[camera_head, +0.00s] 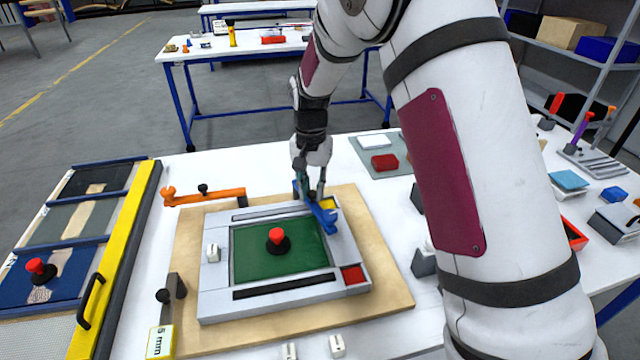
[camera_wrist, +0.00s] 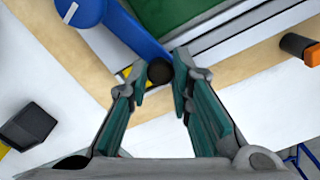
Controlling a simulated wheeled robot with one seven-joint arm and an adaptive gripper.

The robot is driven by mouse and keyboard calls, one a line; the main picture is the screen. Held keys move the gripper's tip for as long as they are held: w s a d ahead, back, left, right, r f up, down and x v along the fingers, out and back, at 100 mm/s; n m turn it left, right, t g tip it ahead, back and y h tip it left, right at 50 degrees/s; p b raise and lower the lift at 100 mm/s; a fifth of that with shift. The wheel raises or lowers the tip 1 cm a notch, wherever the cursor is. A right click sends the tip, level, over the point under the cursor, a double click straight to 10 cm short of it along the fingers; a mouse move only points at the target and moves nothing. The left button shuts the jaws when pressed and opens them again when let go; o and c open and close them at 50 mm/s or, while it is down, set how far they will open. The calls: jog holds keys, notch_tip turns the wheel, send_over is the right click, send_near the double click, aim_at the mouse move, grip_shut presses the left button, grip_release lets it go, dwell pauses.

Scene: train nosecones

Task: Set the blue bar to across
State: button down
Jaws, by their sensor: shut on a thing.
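The blue bar (camera_head: 323,214) lies at the back right corner of the grey frame with the green panel. Its rounded pivot end is toward the frame, and its other end is partly hidden by my gripper (camera_head: 309,192). In the wrist view the bar (camera_wrist: 130,30) runs diagonally from a round blue pivot at the upper left to a black knob (camera_wrist: 160,71). My gripper (camera_wrist: 159,84) has its teal fingers on either side of that knob and is shut on it. A yellow patch (camera_head: 326,203) shows beside the bar.
The grey frame (camera_head: 215,295) sits on a wooden board (camera_head: 190,250), with a red knob (camera_head: 277,237) on its green panel. An orange bar (camera_head: 215,197) is at the back left and a dark bar (camera_head: 173,290) at the front left.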

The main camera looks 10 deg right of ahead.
jog(key=shift+s+a+m, duration=0.1)
jog(key=shift+a+m, duration=1.1)
jog(key=shift+m, duration=0.2)
jog(key=shift+a, duration=0.1)
jog(key=c, duration=1.4)
grip_release()
notch_tip(320, 180, up, 12)
jog(key=shift+r, duration=0.1)
